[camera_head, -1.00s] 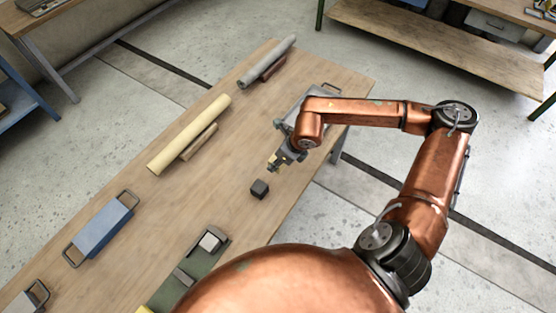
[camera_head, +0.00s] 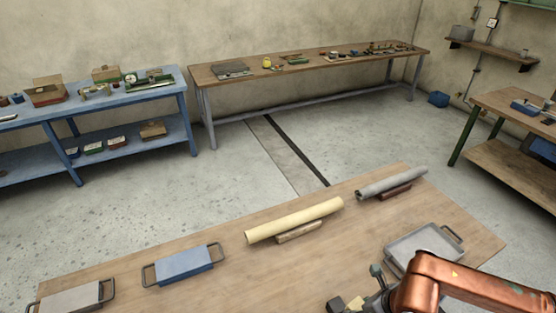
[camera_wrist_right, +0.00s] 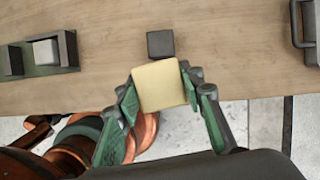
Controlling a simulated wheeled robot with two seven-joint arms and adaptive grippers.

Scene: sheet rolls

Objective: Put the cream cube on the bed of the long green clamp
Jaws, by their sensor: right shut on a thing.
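The cream cube (camera_wrist_right: 160,92) is held between the two fingers of my right gripper (camera_wrist_right: 160,82) in the right wrist view, above the wooden table near its edge. A green clamp with dark jaws (camera_wrist_right: 68,48) shows in part at the upper left of that view. A pale block (camera_wrist_right: 46,52) is between its jaws. The clamp lies apart from the held cube, to its left. In the head view my right gripper is only partly in frame at the bottom edge, and the clamp is out of frame. My left gripper does not show.
A dark cube (camera_wrist_right: 160,43) stands on the table (camera_wrist_right: 110,60) just beyond the held cube. A grey tray (camera_head: 425,245), a grey roll (camera_head: 392,183), a cream roll (camera_head: 294,220) and a blue handled block (camera_head: 184,265) are on the table. Bare wood separates them.

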